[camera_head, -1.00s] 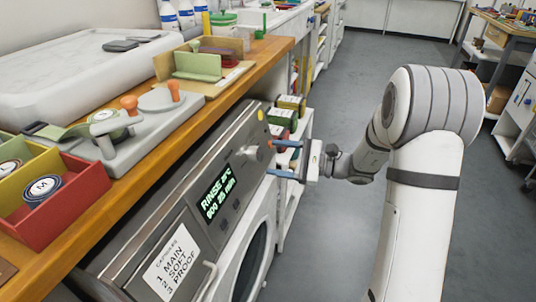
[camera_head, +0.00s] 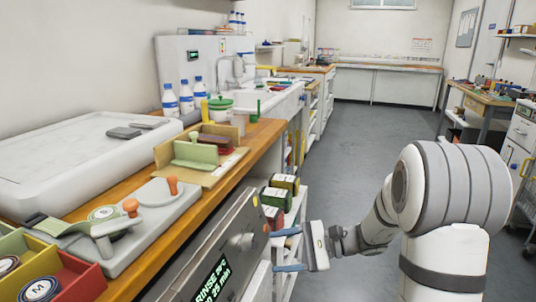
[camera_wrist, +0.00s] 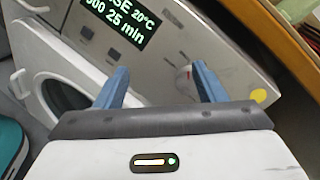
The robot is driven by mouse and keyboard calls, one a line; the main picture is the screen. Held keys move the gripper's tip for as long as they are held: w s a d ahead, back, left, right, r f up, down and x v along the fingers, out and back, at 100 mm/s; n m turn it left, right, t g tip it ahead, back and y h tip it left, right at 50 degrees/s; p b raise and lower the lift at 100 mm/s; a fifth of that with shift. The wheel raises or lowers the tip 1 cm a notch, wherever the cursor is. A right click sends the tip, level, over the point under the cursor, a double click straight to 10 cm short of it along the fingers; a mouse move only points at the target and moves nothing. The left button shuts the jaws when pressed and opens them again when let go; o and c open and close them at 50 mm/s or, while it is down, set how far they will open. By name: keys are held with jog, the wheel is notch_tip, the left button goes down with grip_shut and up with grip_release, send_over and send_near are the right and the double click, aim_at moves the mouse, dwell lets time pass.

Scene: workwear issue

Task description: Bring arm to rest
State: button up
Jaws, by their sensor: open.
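My gripper (camera_head: 287,250) is open, its two blue fingers apart with nothing between them. It is in front of the washing machine (camera_head: 225,242), near the right end of the control panel. The round door (camera_wrist: 62,92) shows at the left and seems to stand ajar. My arm reaches in from the right of the head view. I cannot tell whether a fingertip touches the panel.
A wooden counter (camera_head: 262,135) runs along the left, with a button press (camera_head: 130,225), a tray of badges (camera_head: 85,285) and a green-and-tan holder (camera_head: 200,155). Boxes (camera_head: 278,195) sit on a shelf beyond the machine. The grey floor (camera_head: 380,130) is clear in the middle.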

jog(key=s+r+n+g+h+p, duration=0.25)
jog(key=s+r+h+p, duration=0.2)
jog(key=s+r, duration=0.25)
jog(key=s+d+r+n+t+h+p, duration=0.2)
jog(key=s+d+r+n+h+p, duration=0.2)
jog(key=r+p, duration=0.4)
jog(key=s+d+r+n+t+h+p, duration=0.2)
jog(key=s+d+r+n+h+p, duration=0.3)
jog(key=s+d+r+h+p, duration=0.1)
notch_tip(320, 180, up, 2)
jog(key=shift+s+d+r+h+p, duration=0.1)
jog(key=shift+s+d+h+p, duration=0.35)
jog(key=shift+s+p, duration=0.5)
jog(key=shift+a, duration=0.1)
